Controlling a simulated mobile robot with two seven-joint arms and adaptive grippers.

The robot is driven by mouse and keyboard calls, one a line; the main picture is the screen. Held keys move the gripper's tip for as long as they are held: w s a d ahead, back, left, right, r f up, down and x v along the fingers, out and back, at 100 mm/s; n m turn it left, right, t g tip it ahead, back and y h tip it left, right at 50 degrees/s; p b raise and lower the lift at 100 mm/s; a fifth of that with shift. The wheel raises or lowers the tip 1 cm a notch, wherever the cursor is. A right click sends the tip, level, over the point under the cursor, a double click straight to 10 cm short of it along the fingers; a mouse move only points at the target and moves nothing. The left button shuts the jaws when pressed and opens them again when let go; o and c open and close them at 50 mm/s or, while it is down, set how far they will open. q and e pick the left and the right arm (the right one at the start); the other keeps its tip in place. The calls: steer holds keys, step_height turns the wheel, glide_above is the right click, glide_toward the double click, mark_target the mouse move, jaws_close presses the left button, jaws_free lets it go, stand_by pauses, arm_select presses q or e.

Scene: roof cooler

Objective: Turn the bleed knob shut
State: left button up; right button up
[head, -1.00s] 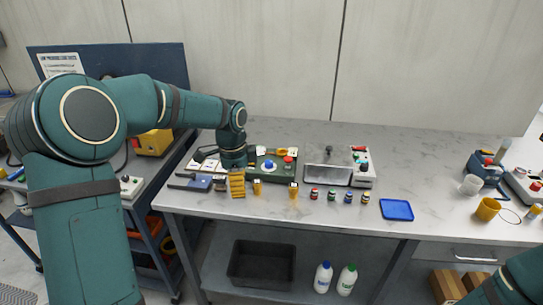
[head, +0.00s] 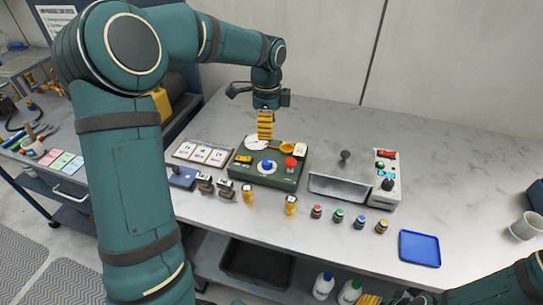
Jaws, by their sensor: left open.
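A green control box (head: 252,178) sits on the grey bench. On its top are a blue round knob (head: 267,166), a red knob (head: 290,163), a yellow knob (head: 287,147) and a white round part (head: 256,143). I cannot tell from labels which one is the bleed knob. My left gripper (head: 265,138) points down over the box's back part, behind the blue knob. Its yellow striped fingers are open, hold nothing visible, and partly cover the white part. My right gripper (head: 368,300) shows only as a yellow finger piece at the bottom edge.
White cards (head: 207,153) lie left of the box. The bench's back right is clear.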

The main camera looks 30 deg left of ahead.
mark_target(267, 161)
arm_select(q)
steer(key=f+b, duration=0.1)
steer(key=f, duration=0.3)
steer(key=f+b, duration=0.1)
steer(key=f, duration=0.7)
steer(key=shift+s+d+f+b, duration=0.1)
steer(key=shift+s+f+b, duration=0.2)
steer(key=shift+b, duration=0.1)
jaws_close()
